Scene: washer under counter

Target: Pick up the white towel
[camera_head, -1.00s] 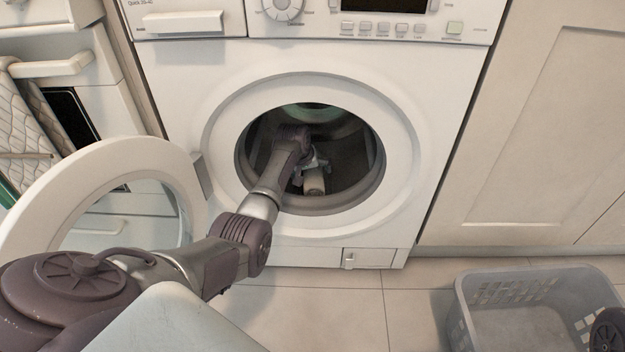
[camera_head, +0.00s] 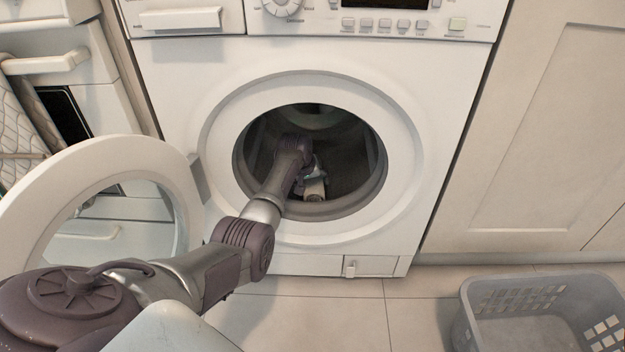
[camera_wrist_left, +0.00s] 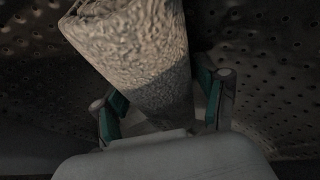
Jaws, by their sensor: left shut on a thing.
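The white towel is a rolled, textured bundle that fills the upper middle of the left wrist view (camera_wrist_left: 135,50). In the head view only a small end of the towel (camera_head: 315,189) shows inside the drum opening. My left gripper (camera_wrist_left: 162,100) is shut on the towel, with one finger on each side of its near end. In the head view my left arm reaches through the washer door opening, and its wrist hides most of the gripper. My right gripper is not in view.
The washer (camera_head: 420,100) has a round opening that surrounds my left arm. Its door (camera_head: 150,160) stands open at the left. A grey basket (camera_head: 480,335) is on the floor at the lower right. The floor between is clear.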

